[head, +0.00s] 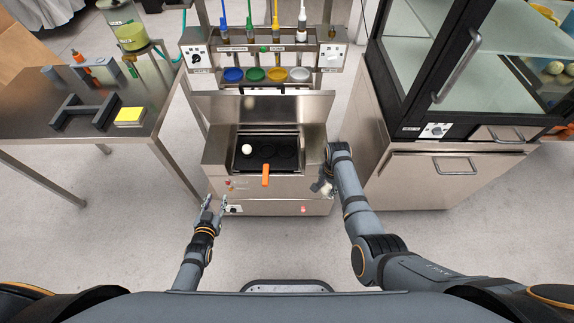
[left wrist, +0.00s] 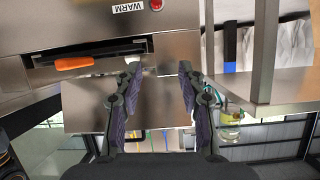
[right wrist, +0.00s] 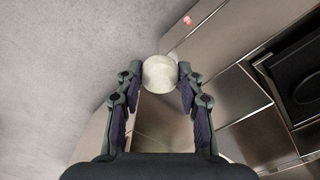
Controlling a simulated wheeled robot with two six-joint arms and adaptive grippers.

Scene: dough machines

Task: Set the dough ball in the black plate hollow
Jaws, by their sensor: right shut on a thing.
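The black plate (head: 265,163) sits in the steel machine at the middle of the head view, with an orange handle (head: 265,175) at its front. One pale dough ball (head: 247,149) rests at the plate's left side; dark round hollows show beside it. My right gripper (head: 322,187) is just right of the machine's front corner. In the right wrist view it is shut on another pale dough ball (right wrist: 160,74), held between the fingertips and clear of the plate. My left gripper (head: 213,203) is open and empty at the machine's front left; its spread fingers show in the left wrist view (left wrist: 158,78).
The machine's raised lid (head: 262,107) stands behind the plate. Coloured bowls (head: 255,74) sit on a shelf above it. A steel table (head: 100,110) with a yellow block is at left, and a glass-fronted cabinet (head: 430,180) at right. The floor in front is clear.

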